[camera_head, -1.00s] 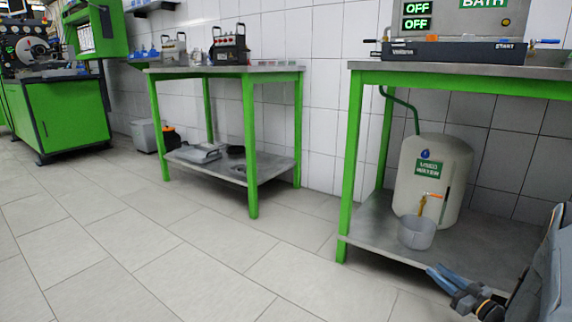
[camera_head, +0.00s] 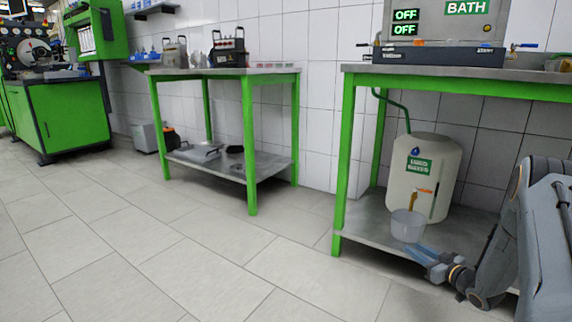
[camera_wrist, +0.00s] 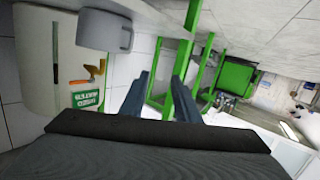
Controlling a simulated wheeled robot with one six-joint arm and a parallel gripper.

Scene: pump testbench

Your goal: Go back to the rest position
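My gripper (camera_head: 426,258) is at the lower right of the head view, with blue fingers, in front of the right bench's lower shelf. In the wrist view my gripper (camera_wrist: 157,98) shows two fingers spread apart with nothing between them. It is open and empty. A grey cup (camera_head: 407,226) stands on the shelf under the tap of a cream tank (camera_head: 424,172) with a green label. In the wrist view the picture is turned over, and the cup (camera_wrist: 104,30) and tank (camera_wrist: 40,60) are at the upper left.
The right green-framed bench (camera_head: 338,200) carries a bath unit (camera_head: 440,30) showing OFF twice. A second green bench (camera_head: 250,160) stands to its left, with a shelf holding dark items. A green cabinet (camera_head: 70,115) is at the far left. The tiled floor (camera_head: 150,240) between is clear.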

